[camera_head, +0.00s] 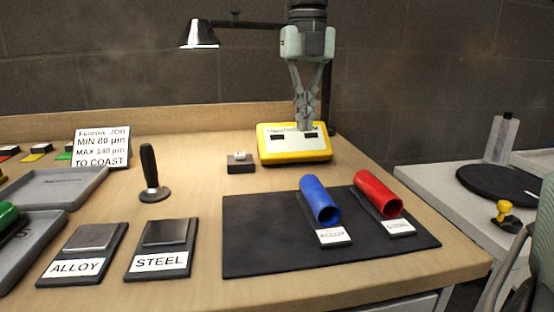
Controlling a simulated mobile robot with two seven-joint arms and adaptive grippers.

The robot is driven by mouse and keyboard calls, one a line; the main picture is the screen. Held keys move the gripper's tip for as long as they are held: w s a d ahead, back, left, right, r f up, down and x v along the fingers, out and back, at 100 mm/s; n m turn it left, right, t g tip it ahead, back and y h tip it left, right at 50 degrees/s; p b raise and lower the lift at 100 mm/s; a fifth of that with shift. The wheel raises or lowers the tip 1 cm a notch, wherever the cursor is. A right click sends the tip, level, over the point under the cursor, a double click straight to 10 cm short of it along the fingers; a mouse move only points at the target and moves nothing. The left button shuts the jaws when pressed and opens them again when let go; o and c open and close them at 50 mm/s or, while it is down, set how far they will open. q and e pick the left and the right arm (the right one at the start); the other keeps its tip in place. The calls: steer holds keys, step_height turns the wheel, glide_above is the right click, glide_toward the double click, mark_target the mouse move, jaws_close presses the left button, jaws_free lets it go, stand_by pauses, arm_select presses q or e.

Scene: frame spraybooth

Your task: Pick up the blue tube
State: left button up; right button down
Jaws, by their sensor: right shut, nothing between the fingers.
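The blue tube (319,199) lies on a small labelled stand on the black mat (255,235), its open end facing the front. A red tube (377,193) lies on a similar stand to its right. My right gripper (306,128) points down above or in front of the yellow device (278,149), behind the blue tube and apart from it. Its fingers are together and hold nothing. My left gripper is out of view.
A small dark block (240,166) stands left of the yellow device. A black-handled stamp (150,172), the STEEL plate (164,232) and the ALLOY plate (92,237) are left of the mat. A lamp (200,35) overhangs the back. The mat's left part is clear.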

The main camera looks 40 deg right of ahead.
step_height(320, 180, down, 10)
steer(key=shift+a+f+b, duration=0.1)
steer(key=shift+b, duration=0.25)
steer(key=shift+s+a+r, duration=0.15)
steer(key=shift+s+a, duration=0.15)
steer(key=shift+s, duration=0.3)
steer(key=shift+s+a+r, duration=0.1)
steer(key=shift+s+a, duration=0.2)
steer(key=shift+s, duration=0.25)
steer(key=shift+s+a, duration=0.25)
steer(key=shift+s, duration=0.2)
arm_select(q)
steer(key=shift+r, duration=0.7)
